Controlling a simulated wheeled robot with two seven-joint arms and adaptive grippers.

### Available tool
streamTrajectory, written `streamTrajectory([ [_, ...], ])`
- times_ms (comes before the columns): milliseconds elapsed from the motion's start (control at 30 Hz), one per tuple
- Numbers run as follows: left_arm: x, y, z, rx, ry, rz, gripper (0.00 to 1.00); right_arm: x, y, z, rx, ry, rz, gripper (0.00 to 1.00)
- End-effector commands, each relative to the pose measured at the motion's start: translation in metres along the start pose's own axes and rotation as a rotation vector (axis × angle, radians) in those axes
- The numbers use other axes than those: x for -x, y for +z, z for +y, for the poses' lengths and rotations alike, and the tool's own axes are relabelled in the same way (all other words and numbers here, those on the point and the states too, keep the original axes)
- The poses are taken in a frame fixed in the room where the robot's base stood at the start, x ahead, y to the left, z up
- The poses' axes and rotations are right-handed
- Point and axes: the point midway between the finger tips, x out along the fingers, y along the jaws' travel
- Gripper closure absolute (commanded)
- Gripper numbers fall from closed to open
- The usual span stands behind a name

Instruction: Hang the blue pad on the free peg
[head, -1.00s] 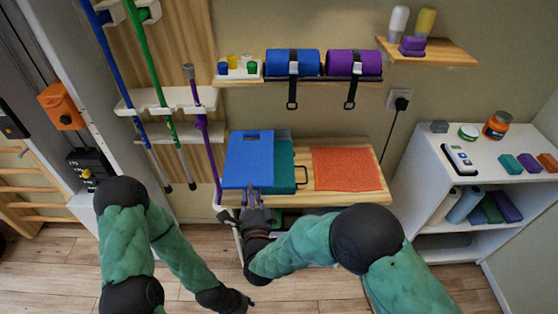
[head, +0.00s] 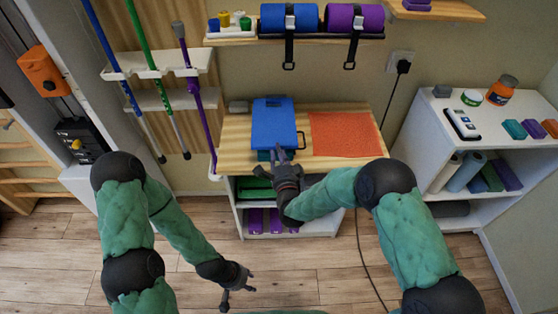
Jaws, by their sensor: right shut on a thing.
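The blue pad (head: 273,124) is a flat rectangle with a slot near its far edge. It is over the wooden worktop (head: 235,140), covering most of a teal item (head: 303,146) with a dark handle; I cannot tell whether they touch. My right gripper (head: 280,156) is shut on the pad's near edge. My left gripper (head: 237,290) is empty and open, low over the floor, well apart from the pad. I cannot make out a free peg in this view.
An orange cloth (head: 345,134) lies right of the pad. Above, a shelf (head: 232,42) carries small pots and strapped blue (head: 290,18) and purple (head: 355,18) rolls. Poles in a white rack (head: 155,65) stand at left. A white shelf unit (head: 495,140) stands at right.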

Motion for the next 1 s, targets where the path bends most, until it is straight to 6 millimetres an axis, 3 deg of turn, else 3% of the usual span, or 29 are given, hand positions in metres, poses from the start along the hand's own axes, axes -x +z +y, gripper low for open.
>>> streamTrajectory([
  [200, -0.020, -0.001, -0.007, 0.000, 0.000, 0.000, 0.60, -0.001, -0.002, 0.029, 0.000, 0.001, 0.001, 1.00],
  [467, -0.019, -0.001, -0.007, 0.000, 0.000, 0.000, 0.60, -0.001, -0.002, 0.029, 0.000, 0.002, 0.001, 1.00],
  [500, -0.019, -0.001, -0.007, 0.000, 0.000, 0.000, 0.60, -0.001, -0.002, 0.030, 0.000, 0.003, 0.001, 0.62],
  [567, -0.019, -0.001, -0.007, 0.000, 0.000, 0.000, 0.60, -0.001, -0.002, 0.030, 0.000, 0.003, 0.001, 0.50],
  [1000, -0.017, -0.001, -0.006, 0.000, 0.000, 0.000, 0.60, -0.001, -0.002, 0.033, 0.000, 0.003, 0.001, 0.50],
])
